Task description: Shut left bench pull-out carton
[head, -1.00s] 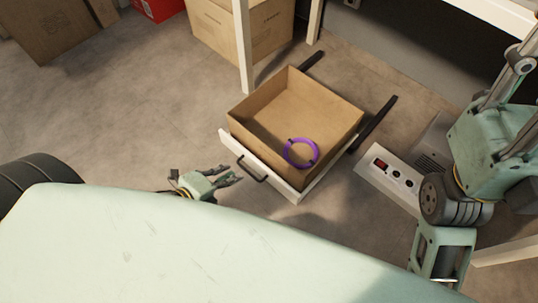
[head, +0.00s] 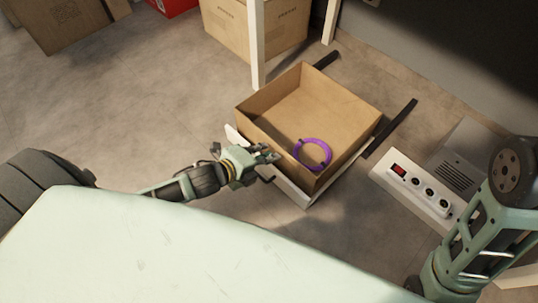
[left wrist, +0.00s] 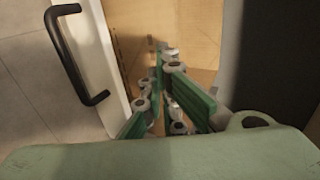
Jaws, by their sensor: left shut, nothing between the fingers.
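The left bench pull-out carton (head: 345,112) is an open cardboard box on dark rails, pulled out from under the bench, with a white front panel (head: 292,190). My left gripper (head: 272,155) is shut and empty, at the front panel and partly hiding it and the handle. In the left wrist view the black bar handle (left wrist: 68,60) is on the white panel at the left. My gripper's green fingers (left wrist: 165,65) lie to the right of it, before the cardboard (left wrist: 195,30); whether they touch it I cannot tell. My right gripper is out of view.
A purple ring (head: 313,154) lies in the carton. A white bench leg (head: 257,45) stands behind it, with a closed cardboard box (head: 225,22) near. A power strip (head: 422,190) lies on the floor to the right.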

